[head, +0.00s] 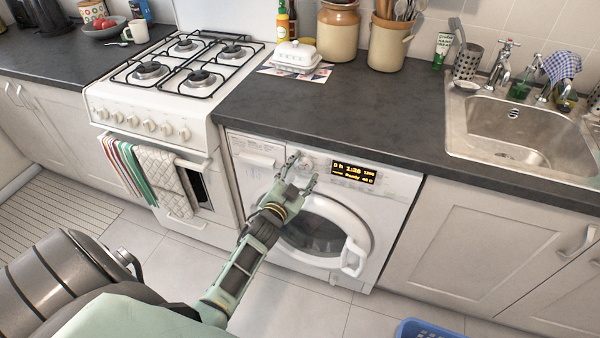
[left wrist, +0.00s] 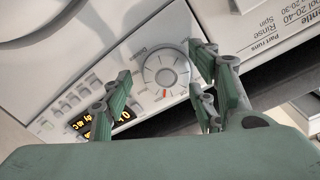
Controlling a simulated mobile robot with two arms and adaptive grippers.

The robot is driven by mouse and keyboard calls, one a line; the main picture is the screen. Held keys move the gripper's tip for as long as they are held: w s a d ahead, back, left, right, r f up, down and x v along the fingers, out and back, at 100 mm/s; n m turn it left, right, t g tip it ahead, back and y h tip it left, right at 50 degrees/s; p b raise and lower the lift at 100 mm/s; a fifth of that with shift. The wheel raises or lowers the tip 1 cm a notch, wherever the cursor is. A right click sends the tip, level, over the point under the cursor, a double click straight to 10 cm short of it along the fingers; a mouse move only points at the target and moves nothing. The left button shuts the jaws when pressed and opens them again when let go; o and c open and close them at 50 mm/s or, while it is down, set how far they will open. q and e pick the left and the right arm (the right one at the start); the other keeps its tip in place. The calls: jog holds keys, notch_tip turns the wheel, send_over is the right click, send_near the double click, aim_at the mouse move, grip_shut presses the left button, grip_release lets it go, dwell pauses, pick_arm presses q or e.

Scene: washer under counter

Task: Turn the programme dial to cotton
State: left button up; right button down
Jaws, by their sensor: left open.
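The white washing machine (head: 390,215) stands under the dark counter, with its round door shut. Its programme dial is a round grey knob (left wrist: 166,66) with a red mark near its lower rim in the left wrist view. Small lettering around it is too blurred to read. My left gripper (head: 304,169) is open at the washer's front panel, left of the lit display (head: 353,173). In the left wrist view its fingers (left wrist: 162,78) stand on either side of the dial, with a gap to it. I cannot tell how far in front of the panel they are. My right gripper is not in view.
The counter edge (head: 300,132) runs just above the panel. Rows of buttons (left wrist: 72,98) lie beside the dial. A cooker (head: 150,125) with hanging towels stands left, a sink (head: 515,125) right, and a blue basket (head: 425,328) on the floor.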

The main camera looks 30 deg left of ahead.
pick_arm(q)
jog(key=s+d, duration=0.2)
jog(key=s, duration=0.9)
jog(key=shift+s+r, duration=0.35)
jog(key=shift+s, duration=0.05)
